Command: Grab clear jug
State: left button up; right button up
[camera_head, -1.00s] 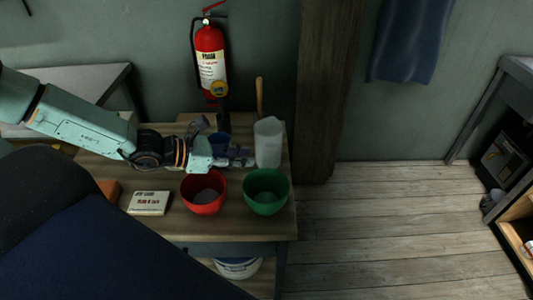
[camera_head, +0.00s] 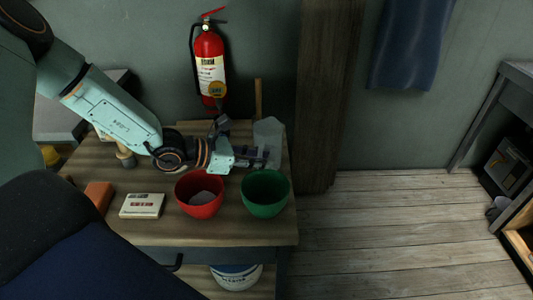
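The clear jug (camera_head: 269,133) stands upright at the back right of the wooden table, a pale translucent container. My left gripper (camera_head: 262,157) is in front of the jug's lower left side, its fingers pointing right towards it. The fingers are small and dark here, so I cannot tell whether they are open or touch the jug. The jug's lower part is partly hidden by the gripper. My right gripper is not in view.
A red bowl (camera_head: 199,195) and a green bowl (camera_head: 265,194) stand in front of my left gripper. A white box (camera_head: 143,205) and an orange block (camera_head: 98,195) lie to the left on the table (camera_head: 240,231). A fire extinguisher (camera_head: 210,66) hangs behind.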

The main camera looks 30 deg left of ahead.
pick_arm(q)
jog(key=shift+w, duration=0.1)
grip_shut()
dwell(0.5)
jog(key=shift+r, duration=0.1)
